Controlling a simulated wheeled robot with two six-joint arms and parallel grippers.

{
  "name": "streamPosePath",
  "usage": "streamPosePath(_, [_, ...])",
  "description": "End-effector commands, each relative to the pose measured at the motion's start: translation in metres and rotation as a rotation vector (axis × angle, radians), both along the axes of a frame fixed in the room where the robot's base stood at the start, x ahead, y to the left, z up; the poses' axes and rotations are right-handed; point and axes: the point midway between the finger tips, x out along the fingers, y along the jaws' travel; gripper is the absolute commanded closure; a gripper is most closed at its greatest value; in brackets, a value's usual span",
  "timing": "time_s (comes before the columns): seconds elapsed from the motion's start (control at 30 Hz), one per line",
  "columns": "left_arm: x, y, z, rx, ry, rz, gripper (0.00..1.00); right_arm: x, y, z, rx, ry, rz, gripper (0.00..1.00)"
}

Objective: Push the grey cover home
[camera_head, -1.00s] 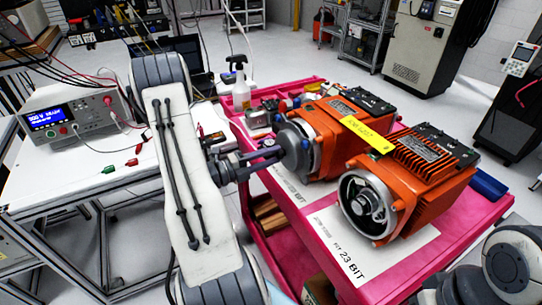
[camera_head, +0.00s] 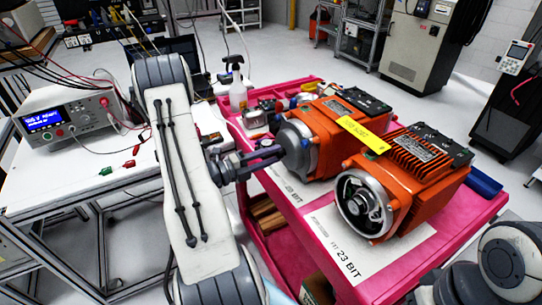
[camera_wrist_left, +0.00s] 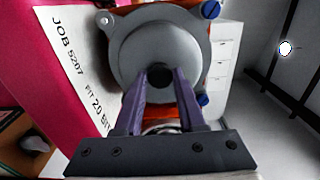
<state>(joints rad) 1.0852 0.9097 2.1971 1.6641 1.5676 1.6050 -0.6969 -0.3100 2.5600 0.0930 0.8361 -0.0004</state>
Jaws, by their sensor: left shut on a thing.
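The grey cover (camera_head: 297,149) is a round cap at the front end of the rear orange motor (camera_head: 334,112). It looks close against the motor body; any small gap is hidden from these angles. My left gripper (camera_head: 278,152) reaches it from the left. In the left wrist view the cover (camera_wrist_left: 165,35) fills the top middle, and the fingers (camera_wrist_left: 160,80) are shut on its dark central knob. Blue screws (camera_wrist_left: 210,9) show beside the cover's edge. Part of my right arm shows at the lower right; its gripper is out of view.
A second orange motor (camera_head: 410,170) with an open front stands close on the right on the pink cart (camera_head: 400,265). A spray bottle (camera_head: 237,85) stands behind. A white bench with a power supply (camera_head: 72,118) is at left.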

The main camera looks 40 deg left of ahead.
Motion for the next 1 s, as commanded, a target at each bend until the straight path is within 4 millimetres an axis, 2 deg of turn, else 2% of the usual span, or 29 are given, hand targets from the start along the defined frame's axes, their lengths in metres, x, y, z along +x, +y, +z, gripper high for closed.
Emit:
streamPosePath(0.83, [0.0013, -0.0008, 0.0009, 0.0, -0.002, -0.001, 1.0, 0.0001, 0.0, 0.0063, 0.0, 0.0, 0.0, 0.43])
streamPosePath(0.87, [0.0013, -0.0008, 0.0009, 0.0, -0.002, -0.001, 0.57, 0.0, -0.0001, 0.0063, 0.0, 0.0, 0.0, 0.43])
streamPosePath(0.9, [0.0013, -0.0008, 0.0009, 0.0, -0.002, -0.001, 0.42, 0.0, -0.0001, 0.0063, 0.0, 0.0, 0.0, 0.43])
streamPosePath(0.93, [0.0013, -0.0008, 0.0008, 0.0, -0.002, -0.001, 0.31, 0.0, -0.0001, 0.0063, 0.0, 0.0, 0.0, 0.43])
streamPosePath(0.97, [0.0013, -0.0008, 0.0008, 0.0, -0.002, -0.001, 0.26, 0.0, -0.0001, 0.0062, 0.0, 0.0, 0.0, 0.43])
streamPosePath(1.0, [0.0013, -0.0008, 0.0007, 0.0, -0.002, -0.001, 0.26, 0.0, -0.0001, 0.0062, 0.0, 0.0, 0.0, 0.43])
